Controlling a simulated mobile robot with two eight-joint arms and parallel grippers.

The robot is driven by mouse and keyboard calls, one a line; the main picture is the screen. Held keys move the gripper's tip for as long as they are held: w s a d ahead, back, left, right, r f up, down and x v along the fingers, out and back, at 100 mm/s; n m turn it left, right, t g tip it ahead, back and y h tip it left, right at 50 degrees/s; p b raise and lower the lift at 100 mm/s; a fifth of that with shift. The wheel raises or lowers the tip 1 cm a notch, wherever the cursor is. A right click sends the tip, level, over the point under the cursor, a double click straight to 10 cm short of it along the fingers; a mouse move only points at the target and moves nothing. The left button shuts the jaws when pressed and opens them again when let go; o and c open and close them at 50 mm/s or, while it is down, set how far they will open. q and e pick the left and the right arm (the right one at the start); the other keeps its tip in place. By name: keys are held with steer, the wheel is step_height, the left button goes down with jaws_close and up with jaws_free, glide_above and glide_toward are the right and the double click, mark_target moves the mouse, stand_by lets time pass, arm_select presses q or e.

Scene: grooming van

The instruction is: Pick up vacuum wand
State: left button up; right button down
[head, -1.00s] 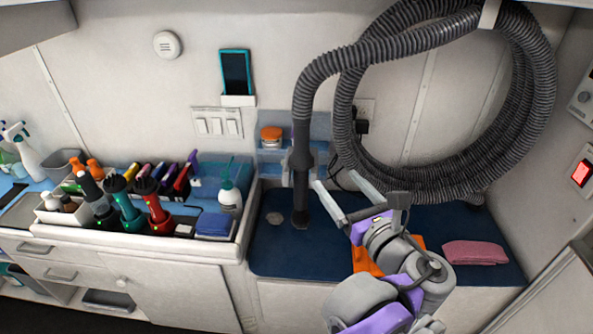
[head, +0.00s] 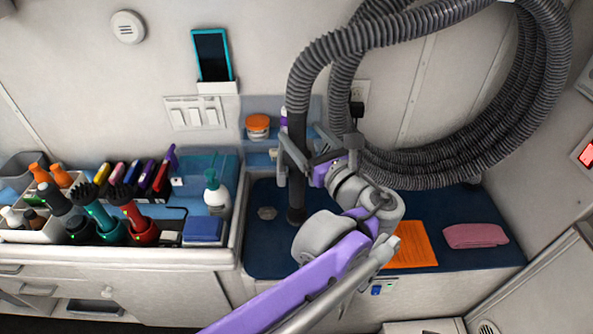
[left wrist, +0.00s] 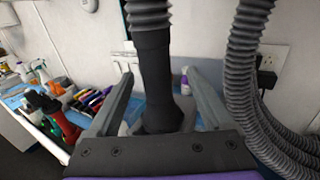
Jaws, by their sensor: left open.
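The vacuum wand (head: 296,190) is a dark upright tube at the end of the grey ribbed hose, standing over the blue counter mat. It also shows in the left wrist view (left wrist: 154,75), running down between the two grey fingers. My left gripper (head: 297,158) is open at the wand's upper part, with a finger on either side of it. In the left wrist view my left gripper (left wrist: 161,73) shows gaps between the wand and both fingers. My right gripper is not in view.
The coiled hose (head: 440,170) hangs on the wall at right. An orange cloth (head: 412,245) and a pink towel (head: 475,236) lie on the blue mat (head: 450,208). A tray of brushes and bottles (head: 130,256) stands left, with a pump bottle (head: 217,196) near the wand.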

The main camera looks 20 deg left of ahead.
arm_select(q)
steer(key=x, duration=0.5)
steer(key=shift+a+f, duration=0.3)
steer(key=shift+a, duration=0.05)
jaws_close()
